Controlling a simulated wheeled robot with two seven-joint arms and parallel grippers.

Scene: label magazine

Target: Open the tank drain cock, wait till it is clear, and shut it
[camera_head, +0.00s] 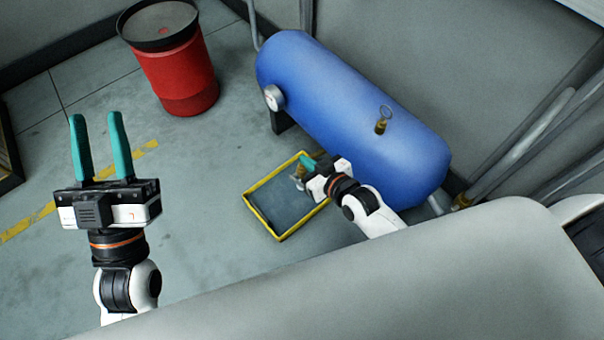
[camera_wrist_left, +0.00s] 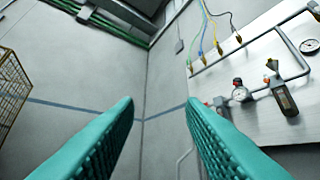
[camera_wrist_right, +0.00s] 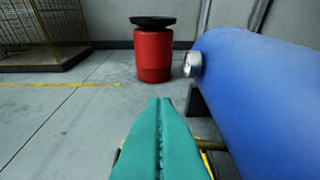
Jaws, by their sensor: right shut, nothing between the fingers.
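The blue tank (camera_head: 340,100) lies on its side in the head view and fills the right of the right wrist view (camera_wrist_right: 270,90). My right gripper (camera_head: 305,165) is shut and empty, low beside the tank. My left gripper (camera_head: 97,122) is open and empty, away from the tank.
A red drum (camera_head: 178,75) with a dark top stands at the back left of the tank. A gauge (camera_head: 273,97) is on the tank's end, and a brass ring-topped valve (camera_head: 381,126) is on its top. The floor between drum and tray is clear.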

